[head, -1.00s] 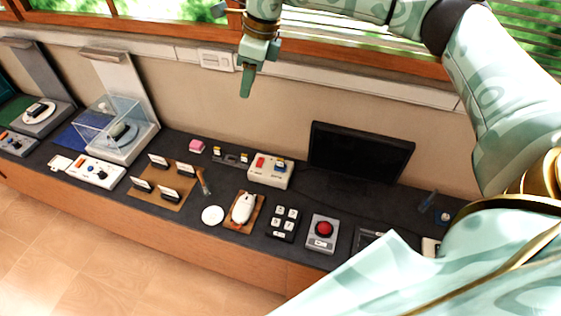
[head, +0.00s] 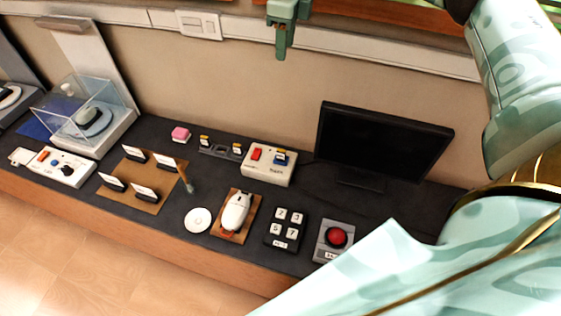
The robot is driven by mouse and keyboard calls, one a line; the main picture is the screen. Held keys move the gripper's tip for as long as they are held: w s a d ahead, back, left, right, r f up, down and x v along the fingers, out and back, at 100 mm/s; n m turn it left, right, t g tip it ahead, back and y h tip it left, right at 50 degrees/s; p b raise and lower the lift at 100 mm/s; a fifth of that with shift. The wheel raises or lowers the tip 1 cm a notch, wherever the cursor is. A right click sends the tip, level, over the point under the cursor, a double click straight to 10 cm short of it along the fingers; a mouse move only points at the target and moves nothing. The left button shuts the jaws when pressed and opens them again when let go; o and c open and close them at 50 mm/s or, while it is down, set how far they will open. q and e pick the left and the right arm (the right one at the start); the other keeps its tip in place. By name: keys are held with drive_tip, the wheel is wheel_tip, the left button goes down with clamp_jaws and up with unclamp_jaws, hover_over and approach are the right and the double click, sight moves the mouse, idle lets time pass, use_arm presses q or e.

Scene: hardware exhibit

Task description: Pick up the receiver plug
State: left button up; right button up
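No label marks a receiver plug. Small pieces with yellow and white tops, possibly plugs, stand in a dark holder (head: 220,150): a left one (head: 205,141) and a right one (head: 237,149). I cannot tell which is the receiver plug. My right gripper (head: 280,52) hangs at the top of the head view, in front of the wall and apart from all these things. Its fingers overlap, so its opening is unclear. My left gripper is out of view.
A black monitor (head: 380,140) stands right of the white box. A white mouse (head: 236,211), a keypad (head: 286,228) and a red button (head: 337,237) lie along the front. A brown board (head: 144,201) and a clear case (head: 78,107) are left. Dark counter shows between them.

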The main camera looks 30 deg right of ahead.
drive_tip(key=g+b, duration=0.1)
drive_tip(key=b, duration=1.6)
hover_over(281, 150)
wheel_tip(281, 150, down, 24)
drive_tip(key=f+b, duration=0.2)
drive_tip(key=f, duration=0.3)
drive_tip(key=f+b, duration=0.1)
drive_tip(key=f, duration=0.4)
drive_tip(key=shift+s+a+f+b, duration=0.15)
drive_tip(key=shift+a+f+b, duration=0.05)
drive_tip(key=shift+f+b, duration=0.2)
drive_tip(key=f, duration=0.1)
drive_tip(key=f+b, duration=0.1)
drive_tip(key=f, duration=0.1)
drive_tip(key=f+b, duration=0.1)
drive_tip(key=f, duration=0.1)
drive_tip(key=shift+w+d+f, duration=0.15)
drive_tip(key=shift+w+d, duration=0.05)
drive_tip(key=shift+d, duration=0.05)
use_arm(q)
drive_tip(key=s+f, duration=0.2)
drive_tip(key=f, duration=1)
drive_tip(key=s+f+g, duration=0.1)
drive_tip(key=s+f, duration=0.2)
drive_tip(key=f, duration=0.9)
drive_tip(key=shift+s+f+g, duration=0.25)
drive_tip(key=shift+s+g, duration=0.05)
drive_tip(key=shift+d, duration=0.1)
use_arm(e)
clamp_jaws()
